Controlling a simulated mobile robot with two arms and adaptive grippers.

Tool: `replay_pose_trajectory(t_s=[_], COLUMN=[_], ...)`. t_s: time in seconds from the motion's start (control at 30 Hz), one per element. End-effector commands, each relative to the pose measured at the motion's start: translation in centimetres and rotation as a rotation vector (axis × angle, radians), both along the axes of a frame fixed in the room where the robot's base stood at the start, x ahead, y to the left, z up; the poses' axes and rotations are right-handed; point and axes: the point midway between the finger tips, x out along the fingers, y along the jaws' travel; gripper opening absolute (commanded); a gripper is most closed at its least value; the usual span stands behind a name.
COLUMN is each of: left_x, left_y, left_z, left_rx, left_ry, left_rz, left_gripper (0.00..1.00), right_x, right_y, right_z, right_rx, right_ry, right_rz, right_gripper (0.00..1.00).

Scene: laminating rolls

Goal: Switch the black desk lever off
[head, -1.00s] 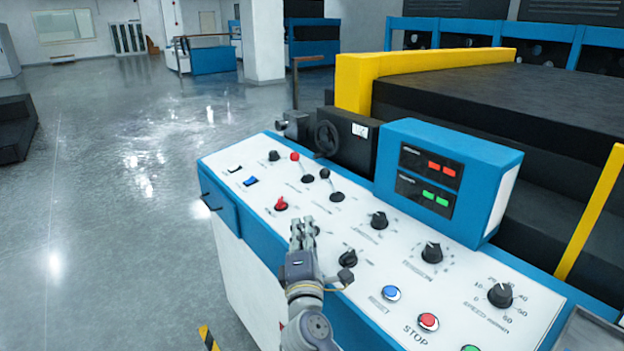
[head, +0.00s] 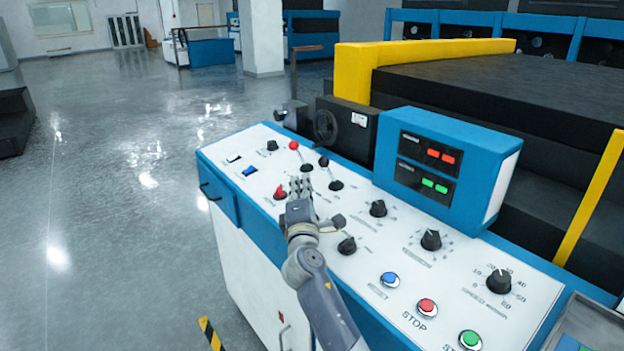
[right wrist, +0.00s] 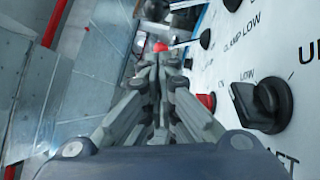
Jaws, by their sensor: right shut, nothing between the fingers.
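The control desk (head: 262,215) has a white sloping top with a black-topped lever (head: 323,161) in its far left part. This lever stands on a dark round base and its knob leans toward the back. A similar red-topped lever (head: 294,145) stands to its left. My right gripper (head: 300,183) is shut and empty, low over the panel, just in front of the levers and beside a red switch (head: 280,192). In the right wrist view the shut fingers (right wrist: 160,55) point toward a red knob (right wrist: 160,47). I cannot tell the black lever clearly there.
Several black dials (head: 378,208) and push buttons (head: 390,279) lie right of my gripper. A blue display box (head: 450,165) rises behind them. A black handwheel (head: 325,126) stands behind the levers. The floor at left is open.

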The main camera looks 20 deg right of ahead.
Motion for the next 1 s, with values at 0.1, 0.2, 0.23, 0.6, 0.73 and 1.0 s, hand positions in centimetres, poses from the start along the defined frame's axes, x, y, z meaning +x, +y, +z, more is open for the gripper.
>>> replay_pose_trajectory(t_s=[0.1, 0.2, 0.23, 0.6, 0.73, 1.0], left_x=[-0.7, -1.2, -1.4, -2.0, -1.8, -1.5], left_y=[0.1, 0.3, 0.3, 0.3, 0.3, 0.2], left_z=[1.0, 1.2, 1.2, 1.2, 1.3, 2.9], left_rx=[0.003, 0.004, 0.004, 0.005, 0.005, 0.004], left_ry=[0.012, 0.02, 0.022, 0.032, 0.029, 0.023], left_rz=[0.0, -0.001, -0.001, -0.001, -0.001, -0.002], left_gripper=[0.4, 0.4, 0.4, 0.4, 0.4, 0.4], right_x=[0.8, 1.3, 1.4, 1.6, 1.6, 1.7], right_y=[-1.9, -2.6, -2.8, -3.3, -3.3, -3.6], right_z=[0.9, 1.1, 1.2, 1.2, 1.2, 1.9], right_rx=[-0.001, -0.002, -0.002, -0.001, 0.002, 0.045], right_ry=[0.001, 0.001, 0.001, 0.001, 0.001, 0.018], right_rz=[-0.003, -0.002, -0.002, -0.001, -0.001, -0.002], right_gripper=[0.0, 0.0, 0.0, 0.0, 0.0, 0.0])
